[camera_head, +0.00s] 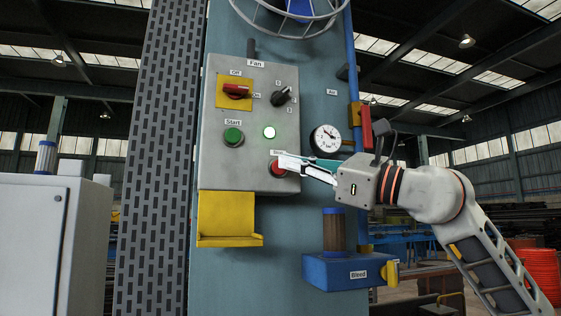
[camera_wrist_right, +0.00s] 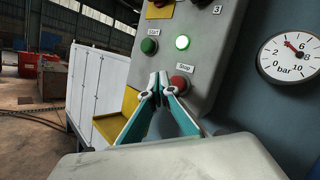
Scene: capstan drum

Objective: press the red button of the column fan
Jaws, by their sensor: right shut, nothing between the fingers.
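The red Stop button (camera_head: 276,168) sits at the lower right of the grey Fan control box (camera_head: 228,168); its label is partly covered in the head view. It also shows in the right wrist view (camera_wrist_right: 180,83). My right gripper (camera_head: 280,159) is shut and empty, reaching in from the right. Its fingertips overlap the button's upper edge in the head view. In the right wrist view the fingertips (camera_wrist_right: 159,77) appear just left of the button. I cannot tell whether they touch it. My left gripper is not in view.
The green Start button (camera_head: 233,137), a lit lamp (camera_head: 269,132), a red switch (camera_head: 236,90) and a black selector (camera_head: 281,96) share the box. A pressure gauge (camera_head: 326,138) is to the right. A yellow holder (camera_head: 227,215) and blue Bleed unit (camera_head: 345,270) lie below.

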